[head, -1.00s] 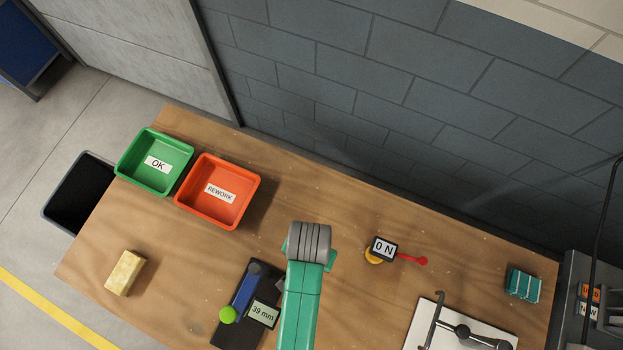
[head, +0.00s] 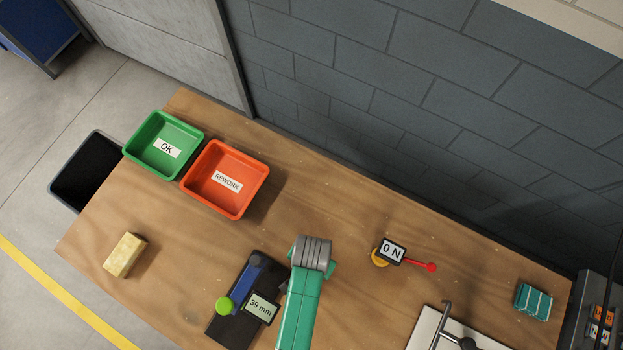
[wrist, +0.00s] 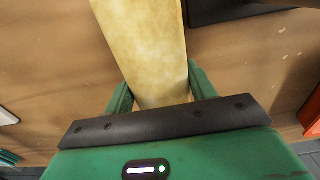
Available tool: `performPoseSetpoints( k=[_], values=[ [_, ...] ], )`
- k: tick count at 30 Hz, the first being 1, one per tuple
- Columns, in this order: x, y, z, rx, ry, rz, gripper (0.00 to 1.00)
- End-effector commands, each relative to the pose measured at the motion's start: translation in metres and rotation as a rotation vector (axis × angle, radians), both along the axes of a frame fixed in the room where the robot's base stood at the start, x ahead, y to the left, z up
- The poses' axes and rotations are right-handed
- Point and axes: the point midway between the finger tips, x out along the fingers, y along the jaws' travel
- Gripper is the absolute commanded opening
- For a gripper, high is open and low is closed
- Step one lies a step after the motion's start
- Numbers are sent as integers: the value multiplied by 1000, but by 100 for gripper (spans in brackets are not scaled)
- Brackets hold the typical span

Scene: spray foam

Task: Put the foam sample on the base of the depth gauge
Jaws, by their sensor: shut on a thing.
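My gripper (wrist: 160,92) is shut on a long pale yellow foam sample (wrist: 143,40) in the wrist view. The sample extends away from the fingers past the top edge of the picture. In the head view my arm hides the gripper and the held sample. The depth gauge has a dark base (head: 226,329), a blue part (head: 246,284), a green knob (head: 223,305) and a display (head: 262,307) reading 39 mm. It stands just left of my arm. A dark flat edge (wrist: 215,10) shows beside the sample in the wrist view; I cannot tell if it is the base.
Another yellow block (head: 125,255) lies at the table's left. A green OK bin (head: 165,168) and an orange REWORK bin (head: 225,200) stand at the back left. A 0 N gauge (head: 391,251) and a teal block (head: 533,302) are to the right. Bare wood lies between.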

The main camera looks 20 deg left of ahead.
Motion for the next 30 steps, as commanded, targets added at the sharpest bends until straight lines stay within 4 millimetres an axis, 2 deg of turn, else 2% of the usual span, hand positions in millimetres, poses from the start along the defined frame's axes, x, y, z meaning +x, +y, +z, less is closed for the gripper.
performPoseSetpoints(
  k=[9, 10, 13, 23, 26, 30],
  values=[
    [1, 0, -4, 1, -2, 0, 28],
    [1, 0, -4, 1, -2, 0, 58],
    [1, 0, -4, 1, -2, 0, 77],
    [1, 0, 2, 1, -2, 0, 77],
    [1, 0, 21, 0, -4, 0, 77],
    [2, 0, 59, 1, -6, 0, 77]
  ],
)
